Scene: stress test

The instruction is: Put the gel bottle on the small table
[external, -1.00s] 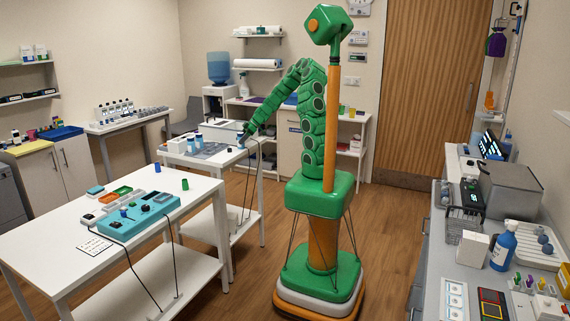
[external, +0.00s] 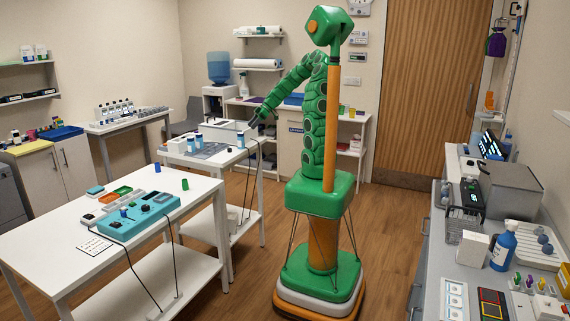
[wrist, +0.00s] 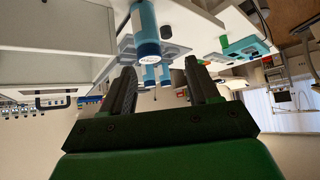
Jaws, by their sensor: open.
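A small white bottle with blue parts, apparently the gel bottle (external: 241,140), stands upright at the right end of the small white table (external: 226,163). In the wrist view a large blue bottle (wrist: 145,30), apparently the same one, shows just beyond my fingers and apart from them. My gripper (external: 252,123) is in the air above and slightly right of the bottle. Its fingers (wrist: 160,88) are spread in the wrist view, with nothing held between them. Fine label detail is too small to read.
Two similar blue bottles (external: 194,142) stand beside a grey mat (external: 209,150) on the small table, with a small dark object (external: 228,150) nearby. The larger white table (external: 60,225) with a teal tray (external: 140,214) is in front. Cables hang below the small table's right end.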

